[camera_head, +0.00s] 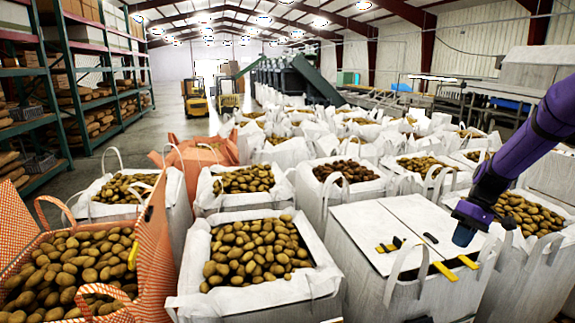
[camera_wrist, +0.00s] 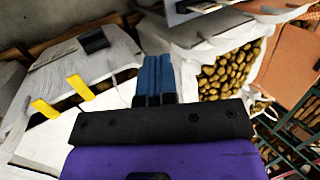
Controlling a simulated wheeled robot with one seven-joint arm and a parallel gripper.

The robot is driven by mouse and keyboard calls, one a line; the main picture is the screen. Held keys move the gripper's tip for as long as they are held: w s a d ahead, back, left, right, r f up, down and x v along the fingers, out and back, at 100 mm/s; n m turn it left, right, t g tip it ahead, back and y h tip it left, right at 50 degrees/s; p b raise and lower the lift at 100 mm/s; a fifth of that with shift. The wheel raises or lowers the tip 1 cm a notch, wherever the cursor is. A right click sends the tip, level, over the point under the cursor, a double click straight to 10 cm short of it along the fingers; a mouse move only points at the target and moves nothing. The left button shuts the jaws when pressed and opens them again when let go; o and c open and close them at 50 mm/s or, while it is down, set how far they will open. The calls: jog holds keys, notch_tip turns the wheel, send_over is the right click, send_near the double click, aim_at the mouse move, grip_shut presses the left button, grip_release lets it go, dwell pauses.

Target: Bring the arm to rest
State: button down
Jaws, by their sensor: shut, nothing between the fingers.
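My gripper (camera_head: 464,236) hangs at the end of my purple arm on the right of the head view, above a white flat-topped bin (camera_head: 375,222). Its blue fingers point down and are together, with nothing between them. In the wrist view, the blue fingers (camera_wrist: 153,78) show side by side, also empty. The gripper looks apart from the bin's top; the exact gap is hard to tell. Two yellow tabs (camera_head: 445,272) stick out at the bin's front edge, and yellow tabs (camera_wrist: 80,87) show left of the fingers in the wrist view.
White sacks of potatoes (camera_head: 256,252) crowd around, with an orange sack (camera_head: 160,250) at left. Tall shelves (camera_head: 75,75) line the left wall. Forklifts (camera_head: 196,100) stand in the far aisle.

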jog(key=s+a+r+t+h, duration=0.1)
jog(key=s+a+r+h, duration=0.1)
jog(key=s+a+r, duration=0.3)
jog(key=s+a+r+t+h, duration=0.15)
jog(key=a+r, duration=0.25)
jog(key=r, duration=0.4)
jog(key=s+a+r+t+h, duration=0.1)
jog(key=s+a+r, duration=0.3)
jog(key=s+r, duration=0.15)
jog(key=s+a+r+m+t, duration=0.1)
jog(key=s+a+r+t, duration=0.1)
jog(key=s, duration=0.6)
jog(key=s+a+r+m+t, duration=0.1)
jog(key=s+a+r+t, duration=0.1)
jog(key=s, duration=0.6)
jog(key=shift+a+r+h, duration=0.35)
jog(key=shift+a+r, duration=0.35)
jog(key=shift+a, duration=0.5)
